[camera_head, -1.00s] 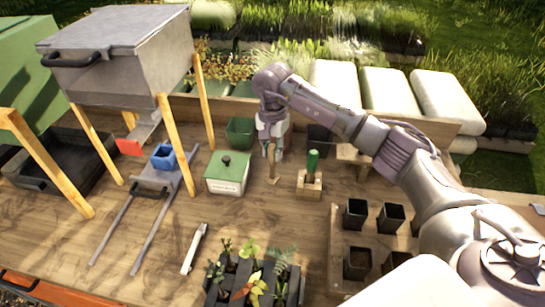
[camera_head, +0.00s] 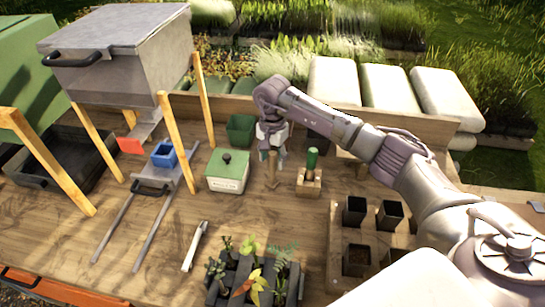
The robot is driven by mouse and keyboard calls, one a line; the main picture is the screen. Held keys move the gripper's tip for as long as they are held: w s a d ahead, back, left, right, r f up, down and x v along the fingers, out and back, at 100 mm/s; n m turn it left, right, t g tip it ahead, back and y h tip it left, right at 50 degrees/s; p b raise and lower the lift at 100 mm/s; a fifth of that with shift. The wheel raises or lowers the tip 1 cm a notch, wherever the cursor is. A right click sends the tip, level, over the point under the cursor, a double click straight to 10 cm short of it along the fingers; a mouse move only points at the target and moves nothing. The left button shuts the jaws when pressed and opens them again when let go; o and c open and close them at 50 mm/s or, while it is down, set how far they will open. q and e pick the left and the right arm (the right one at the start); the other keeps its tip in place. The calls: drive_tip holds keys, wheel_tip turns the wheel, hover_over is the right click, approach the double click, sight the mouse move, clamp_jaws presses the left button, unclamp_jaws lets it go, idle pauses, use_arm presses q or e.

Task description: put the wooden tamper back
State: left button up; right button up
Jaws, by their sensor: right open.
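The wooden tamper (camera_head: 272,172) stands upright on the wooden bench, between the cream box with the green lid and the small wooden block with the green-handled tool. My right gripper (camera_head: 273,153) is open and points down at the top of the tamper's handle. The fingers are small and partly dark here, and I cannot tell whether they touch the handle. My left gripper is not in view.
The green-lidded box (camera_head: 228,172) stands close on the left. The wooden block (camera_head: 309,184) with a green-handled tool (camera_head: 312,159) stands close on the right. Black pots (camera_head: 354,213) stand on a board at the right. A seedling tray (camera_head: 252,283) lies in front.

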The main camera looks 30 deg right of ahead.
drive_tip(key=shift+r, duration=0.15)
wheel_tip(320, 180, up, 11)
drive_tip(key=b, duration=0.4)
drive_tip(key=shift+r, duration=0.5)
